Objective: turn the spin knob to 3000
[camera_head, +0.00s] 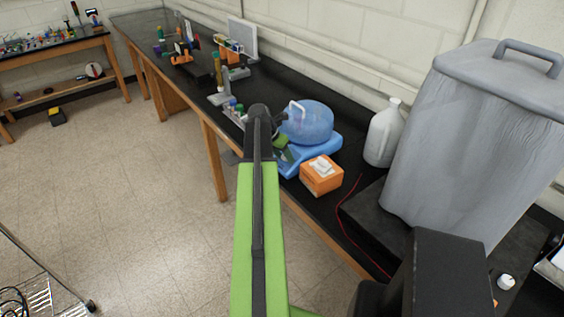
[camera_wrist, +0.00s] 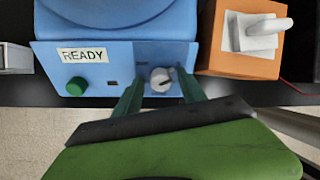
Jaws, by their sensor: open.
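The spin knob (camera_wrist: 160,79) is a small pale round knob on the front of a blue machine (camera_wrist: 110,60) in the wrist view. A green button (camera_wrist: 76,86) and a label reading READY (camera_wrist: 82,55) are to its left. My gripper (camera_wrist: 160,87) is open, with one green finger on each side of the knob and gaps between them. I cannot tell how deep the fingers reach. In the head view the blue machine (camera_head: 322,154) with its bluish lid (camera_head: 306,122) stands on the black bench. My arm hides its front and the knob there.
An orange box (camera_head: 321,177) with white tissue stands close to the machine's right. A white jug (camera_head: 384,132) and a big grey bin (camera_head: 470,140) are farther right. A red wire (camera_head: 345,220) lies on the bench (camera_head: 350,155).

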